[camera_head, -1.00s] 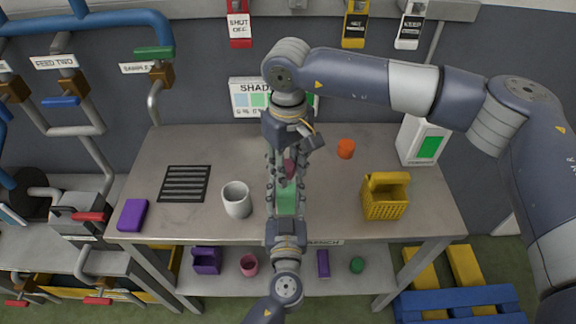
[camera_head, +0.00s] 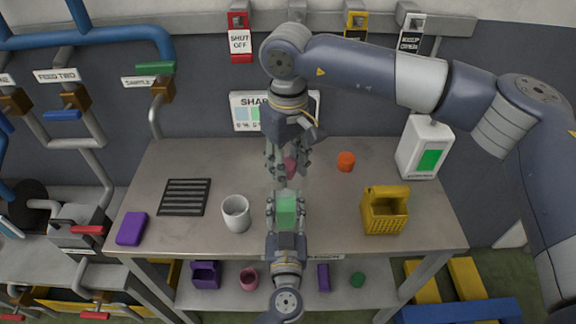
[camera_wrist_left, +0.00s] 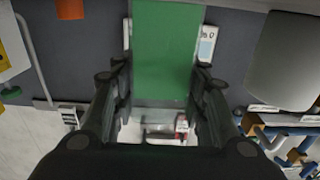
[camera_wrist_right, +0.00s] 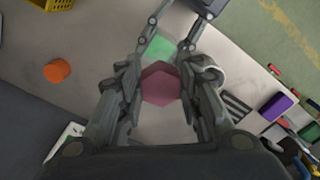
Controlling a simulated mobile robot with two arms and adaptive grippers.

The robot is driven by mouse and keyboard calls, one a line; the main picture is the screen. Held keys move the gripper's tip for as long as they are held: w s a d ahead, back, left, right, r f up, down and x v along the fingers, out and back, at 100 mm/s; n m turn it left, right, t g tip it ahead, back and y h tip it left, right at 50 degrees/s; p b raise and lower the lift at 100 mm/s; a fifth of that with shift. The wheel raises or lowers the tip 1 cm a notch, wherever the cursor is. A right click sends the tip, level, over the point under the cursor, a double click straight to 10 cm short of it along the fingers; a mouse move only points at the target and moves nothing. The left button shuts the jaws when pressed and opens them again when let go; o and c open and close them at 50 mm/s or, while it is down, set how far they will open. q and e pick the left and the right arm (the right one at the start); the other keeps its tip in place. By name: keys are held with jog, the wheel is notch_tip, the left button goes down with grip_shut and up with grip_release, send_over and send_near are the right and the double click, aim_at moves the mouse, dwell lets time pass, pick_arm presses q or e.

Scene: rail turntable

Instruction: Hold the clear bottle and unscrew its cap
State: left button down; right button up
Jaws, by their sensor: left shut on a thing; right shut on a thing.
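The bottle (camera_head: 287,211) shows a green body in the head view. My left gripper (camera_head: 287,203) is shut on it and holds it over the front of the table. The bottle's green side (camera_wrist_left: 165,50) fills the space between the fingers in the left wrist view. The dark pink cap (camera_head: 290,167) is in my right gripper (camera_head: 290,174), which is shut on it above and beyond the bottle. In the right wrist view the cap (camera_wrist_right: 161,83) sits between the fingers, apart from the green bottle (camera_wrist_right: 158,47). The bottle's mouth is hard to make out.
On the table (camera_head: 330,230) stand a grey-white mug (camera_head: 236,214), a yellow basket (camera_head: 385,212), an orange piece (camera_head: 346,161), a purple block (camera_head: 131,229), a black grille (camera_head: 184,197) and a white dispenser (camera_head: 424,148). The shelf below holds several small things.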

pick_arm(q)
jog(key=c, duration=0.9)
grip_release()
jog(key=shift+o, duration=0.2)
jog(key=s, duration=1.2)
